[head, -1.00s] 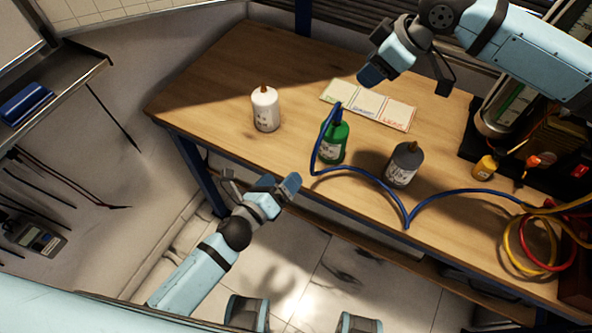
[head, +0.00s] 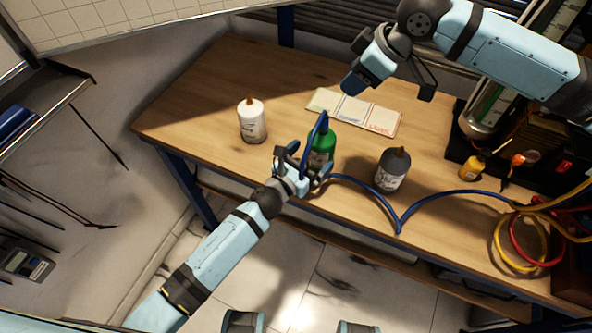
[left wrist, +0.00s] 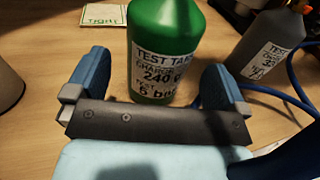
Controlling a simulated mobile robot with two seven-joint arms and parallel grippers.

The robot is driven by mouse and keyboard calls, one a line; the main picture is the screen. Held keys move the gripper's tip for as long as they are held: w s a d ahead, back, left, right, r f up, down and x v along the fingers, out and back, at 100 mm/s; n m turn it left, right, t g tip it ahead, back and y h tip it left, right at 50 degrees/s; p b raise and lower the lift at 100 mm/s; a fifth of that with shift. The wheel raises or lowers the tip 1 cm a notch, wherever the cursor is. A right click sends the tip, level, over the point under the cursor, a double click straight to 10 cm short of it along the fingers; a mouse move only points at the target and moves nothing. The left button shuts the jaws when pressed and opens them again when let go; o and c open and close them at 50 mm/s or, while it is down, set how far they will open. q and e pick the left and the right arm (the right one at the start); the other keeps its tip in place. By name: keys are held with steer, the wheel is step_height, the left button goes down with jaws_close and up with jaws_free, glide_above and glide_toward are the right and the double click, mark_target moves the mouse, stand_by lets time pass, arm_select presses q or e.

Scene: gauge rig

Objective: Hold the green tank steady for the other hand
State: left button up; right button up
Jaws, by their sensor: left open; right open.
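My left gripper (head: 306,166) is open at the tank's near side. In the left wrist view its two blue fingers (left wrist: 155,85) point toward the tank, one on each side, with gaps between them and the tank. My right gripper (head: 357,80) is open and empty above the back of the table, behind the tank.
A white bottle (head: 252,121) stands left of the tank and a grey bottle (head: 392,170) right of it. A card strip (head: 354,111) lies behind. The blue hose (head: 440,194) runs right to coiled yellow and red hoses (head: 515,240).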

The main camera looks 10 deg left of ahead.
arm_select(q)
steer(key=shift+x, duration=2.25)
steer(key=c, duration=1.4)
steer(key=o, duration=0.6)
steer(key=shift+c, duration=1.4)
